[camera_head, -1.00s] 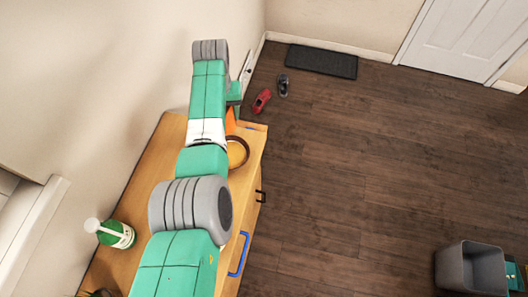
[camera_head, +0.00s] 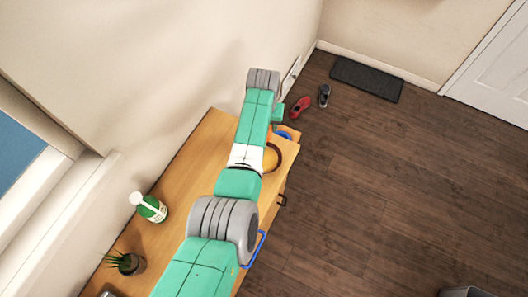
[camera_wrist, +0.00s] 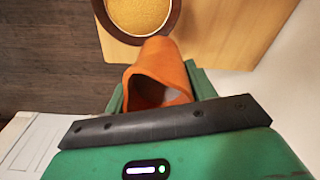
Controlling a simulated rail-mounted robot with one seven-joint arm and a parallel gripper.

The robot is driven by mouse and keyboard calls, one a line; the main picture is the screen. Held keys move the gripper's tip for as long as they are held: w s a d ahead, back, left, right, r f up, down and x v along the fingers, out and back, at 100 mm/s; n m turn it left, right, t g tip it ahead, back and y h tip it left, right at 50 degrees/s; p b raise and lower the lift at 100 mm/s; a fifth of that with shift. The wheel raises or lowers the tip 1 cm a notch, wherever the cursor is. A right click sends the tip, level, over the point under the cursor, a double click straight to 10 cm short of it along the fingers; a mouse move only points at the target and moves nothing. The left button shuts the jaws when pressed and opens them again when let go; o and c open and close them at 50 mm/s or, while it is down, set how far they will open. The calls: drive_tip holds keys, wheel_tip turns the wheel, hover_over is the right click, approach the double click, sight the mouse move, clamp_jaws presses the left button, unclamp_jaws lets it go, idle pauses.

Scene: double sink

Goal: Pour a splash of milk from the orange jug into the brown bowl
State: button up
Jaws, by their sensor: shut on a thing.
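The orange jug (camera_wrist: 160,62) is between the green fingers of my gripper (camera_wrist: 158,82) in the wrist view. My gripper is shut on it. The jug looks tilted, with its wide opening toward the camera and its narrow end by the bowl. I cannot make out milk inside. The brown bowl (camera_wrist: 173,14) is at the top of the wrist view, with yellow-tan contents or interior. In the head view, the bowl (camera_head: 279,157) sits near the counter's far right edge, partly behind my arm. Only a sliver of orange shows there, and my gripper is mostly hidden.
The wooden counter (camera_head: 190,165) runs along the wall. A green bottle with a white pump (camera_head: 151,208) and a potted plant (camera_head: 127,263) stand on its near left part. A blue handle (camera_head: 254,250) juts from the counter front. Shoes (camera_head: 301,107) and a dark mat (camera_head: 367,79) lie on the floor.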

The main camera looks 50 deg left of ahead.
drive_tip(key=shift+s+d+r+p, duration=0.25)
drive_tip(key=shift+r+p, duration=0.1)
drive_tip(key=shift+p, duration=0.4)
drive_tip(key=shift+w+a+r+t+y+p, duration=0.1)
drive_tip(key=shift+t+y+p, duration=0.4)
drive_tip(key=shift+p, duration=0.15)
drive_tip(key=shift+w+a+t+y+p, duration=0.1)
drive_tip(key=shift+t+y+p, duration=0.4)
drive_tip(key=shift+p, duration=0.1)
drive_tip(key=f+b, duration=0.1)
drive_tip(key=f+t+y+b, duration=0.1)
drive_tip(key=f, duration=0.1)
drive_tip(key=shift+w+a+b, duration=0.15)
drive_tip(key=shift+w+b, duration=0.05)
drive_tip(key=shift+b, duration=0.2)
drive_tip(key=shift+f+y+b, duration=0.3)
drive_tip(key=shift+f+b, duration=0.15)
drive_tip(key=shift+f, duration=0.1)
drive_tip(key=shift+r+t, duration=0.1)
drive_tip(key=shift+t, duration=0.2)
drive_tip(key=shift+f+b, duration=0.4)
drive_tip(key=shift+f+t+y+b, duration=0.2)
drive_tip(key=shift+t+y+b, duration=0.3)
drive_tip(key=shift+y+b, duration=0.15)
drive_tip(key=shift+f+t+y+b, duration=0.2)
drive_tip(key=shift+t+y+b, duration=0.35)
drive_tip(key=shift+b, duration=0.2)
